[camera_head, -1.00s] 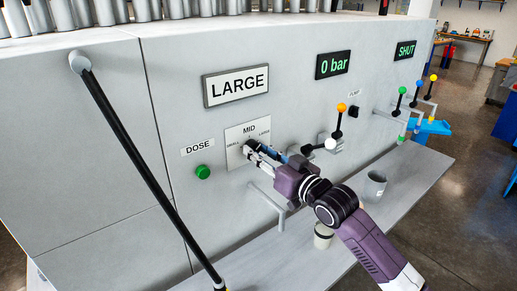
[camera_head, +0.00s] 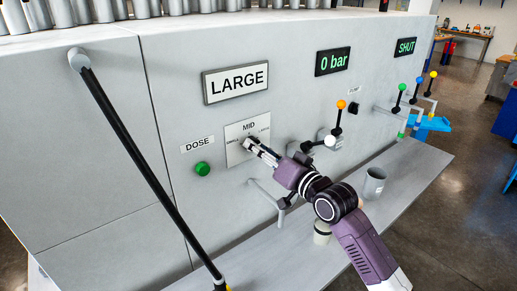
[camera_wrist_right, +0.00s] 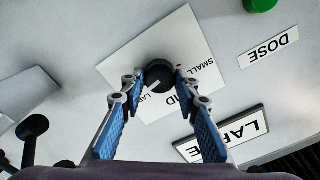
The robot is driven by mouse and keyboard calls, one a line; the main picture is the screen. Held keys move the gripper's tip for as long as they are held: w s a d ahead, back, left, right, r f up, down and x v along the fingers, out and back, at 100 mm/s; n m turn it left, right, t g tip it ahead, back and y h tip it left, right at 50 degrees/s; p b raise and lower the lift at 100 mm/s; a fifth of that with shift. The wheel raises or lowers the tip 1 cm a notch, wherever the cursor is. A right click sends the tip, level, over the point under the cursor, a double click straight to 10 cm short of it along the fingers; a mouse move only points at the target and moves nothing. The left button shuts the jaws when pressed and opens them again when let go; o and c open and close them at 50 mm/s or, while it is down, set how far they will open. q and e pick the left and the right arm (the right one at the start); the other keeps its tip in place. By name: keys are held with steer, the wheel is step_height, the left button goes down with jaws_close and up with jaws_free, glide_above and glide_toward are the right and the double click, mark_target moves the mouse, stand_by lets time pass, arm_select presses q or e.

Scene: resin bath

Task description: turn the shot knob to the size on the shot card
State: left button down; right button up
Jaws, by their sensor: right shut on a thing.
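The shot card (camera_head: 236,82) on the grey front panel reads LARGE; it also shows upside down in the wrist view (camera_wrist_right: 222,134). Below it is the dial plate (camera_head: 236,155), marked SMALL, MID and LARGE. The dark round shot knob (camera_wrist_right: 159,75) sits on this plate. My right gripper (camera_wrist_right: 158,80) has its two fingertips on either side of the knob and is shut on it. A pale mark on the knob appears to point toward the LARGE label, partly hidden near the fingers. My left gripper is not in view.
A green DOSE button (camera_head: 202,168) is left of the dial plate. A long black bar (camera_head: 140,160) slants across the left. Levers with coloured balls (camera_head: 341,104) stand to the right. A white-rimmed cup (camera_head: 322,231) and a grey cup (camera_head: 375,182) stand on the ledge.

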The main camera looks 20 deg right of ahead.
steer(key=shift+f, duration=0.4)
steer(key=o, duration=0.9)
steer(key=shift+c, duration=0.2)
steer(key=o, duration=0.3)
steer(key=shift+r, duration=0.25)
steer(key=shift+s, duration=0.1)
steer(key=v, duration=1.2)
